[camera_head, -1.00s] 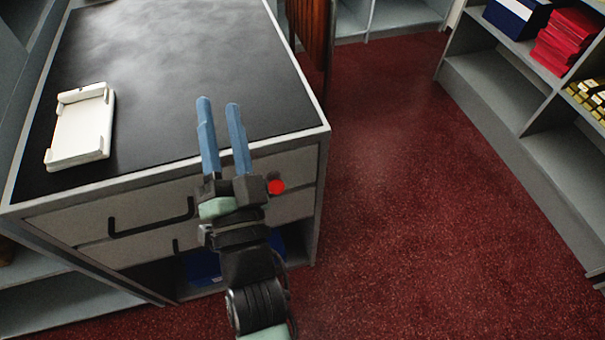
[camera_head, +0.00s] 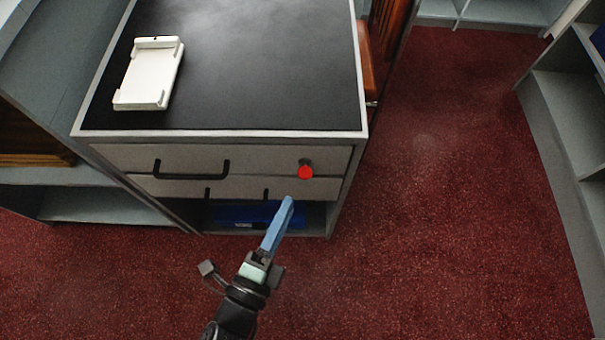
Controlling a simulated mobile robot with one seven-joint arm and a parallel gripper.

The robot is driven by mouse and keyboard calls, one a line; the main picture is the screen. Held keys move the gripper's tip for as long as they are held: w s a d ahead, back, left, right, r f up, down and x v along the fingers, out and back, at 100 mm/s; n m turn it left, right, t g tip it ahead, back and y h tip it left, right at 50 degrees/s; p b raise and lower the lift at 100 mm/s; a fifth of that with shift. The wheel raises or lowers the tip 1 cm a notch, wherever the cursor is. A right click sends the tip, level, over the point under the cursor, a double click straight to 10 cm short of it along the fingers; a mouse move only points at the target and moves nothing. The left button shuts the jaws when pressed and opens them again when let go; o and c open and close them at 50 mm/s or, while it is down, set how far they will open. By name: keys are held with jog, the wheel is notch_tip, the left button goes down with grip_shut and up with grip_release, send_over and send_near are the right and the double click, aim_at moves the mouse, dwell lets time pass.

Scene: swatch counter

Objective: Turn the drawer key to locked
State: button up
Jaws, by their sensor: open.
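The drawer key is a small knob with a red round face (camera_head: 305,172), set at the right end of the upper drawer front (camera_head: 260,160). It is too small to tell which way it is turned. My gripper (camera_head: 286,205) has blue fingers, seen nearly edge-on so that they overlap. It is empty, in front of the counter, with its tips just below and left of the key in the picture. A gap shows between the tips and the key.
The counter has a black top (camera_head: 255,70) with a white tray (camera_head: 150,75) on it. Black handles (camera_head: 190,168) stick out from the drawers. A blue box (camera_head: 245,214) lies below. Shelves (camera_head: 565,150) stand at right, with clear red carpet (camera_head: 450,200) between.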

jog(key=x, duration=0.7)
jog(key=shift+w, duration=0.35)
jog(key=shift+d, duration=0.15)
grip_shut()
